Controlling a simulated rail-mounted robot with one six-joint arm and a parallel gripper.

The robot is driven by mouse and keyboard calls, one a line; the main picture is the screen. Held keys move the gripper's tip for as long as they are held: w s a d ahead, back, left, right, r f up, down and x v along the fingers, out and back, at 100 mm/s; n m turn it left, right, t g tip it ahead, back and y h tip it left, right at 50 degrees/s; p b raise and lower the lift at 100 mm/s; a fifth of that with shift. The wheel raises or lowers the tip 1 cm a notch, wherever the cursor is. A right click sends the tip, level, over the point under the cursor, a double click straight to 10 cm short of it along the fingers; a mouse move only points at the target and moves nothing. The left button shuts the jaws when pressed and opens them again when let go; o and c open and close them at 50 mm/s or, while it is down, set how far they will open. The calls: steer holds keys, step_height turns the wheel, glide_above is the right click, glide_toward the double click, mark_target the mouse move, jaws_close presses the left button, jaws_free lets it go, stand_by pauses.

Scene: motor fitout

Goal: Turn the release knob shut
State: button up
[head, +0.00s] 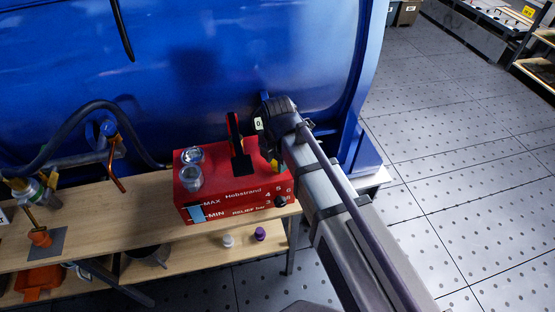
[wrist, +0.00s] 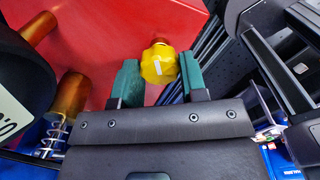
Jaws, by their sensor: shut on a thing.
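The yellow release knob (wrist: 158,66) sits on a copper stem at the red pump housing (wrist: 110,35). A white line on its face runs at a slant. The two teal fingers of my gripper (wrist: 158,76) stand on either side of the knob and are shut on it. In the head view, a small yellow part (head: 275,165) shows at the right of the red pump unit (head: 225,192), just below my wrist. My fingers are hidden there behind my arm.
The unit stands on a wooden bench (head: 140,200) against a large blue housing (head: 200,70). A hose (head: 75,115) and fittings lie to the left. The floor at right is clear.

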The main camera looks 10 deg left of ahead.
steer(key=shift+m, duration=0.5)
steer(key=m, duration=0.4)
steer(key=shift+m, duration=0.4)
steer(key=m, duration=1.2)
steer(key=shift+m, duration=0.3)
steer(key=m, duration=0.5)
steer(key=shift+m, duration=0.3)
steer(key=o, duration=0.9)
